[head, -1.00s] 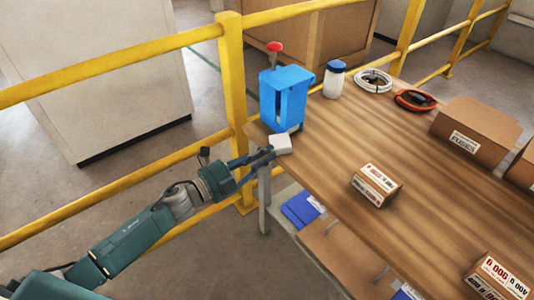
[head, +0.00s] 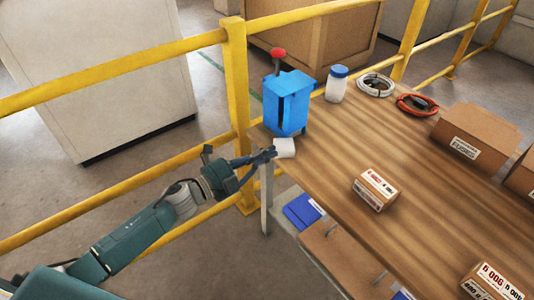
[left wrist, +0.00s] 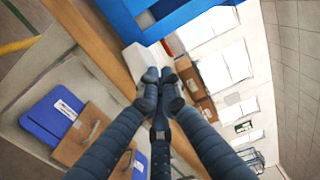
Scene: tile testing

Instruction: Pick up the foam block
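The foam block (head: 284,147) looks like a small white block at the table's near left corner, in front of the blue box. It also shows in the left wrist view (left wrist: 136,57), just beyond and to the left of the fingertips. My left gripper (head: 268,154) is at the table edge, close beside the block's left side. In the left wrist view its fingertips (left wrist: 160,76) are drawn together, with nothing visible between them. Whether they touch the block is unclear. My right gripper is not in view.
The blue box (head: 287,103) with a red knob (head: 278,54) stands behind the block. A yellow railing (head: 237,100) runs close behind my left arm. A small carton (head: 375,190), a jar (head: 336,84) and cable coils (head: 376,85) stand on the wooden table (head: 340,140).

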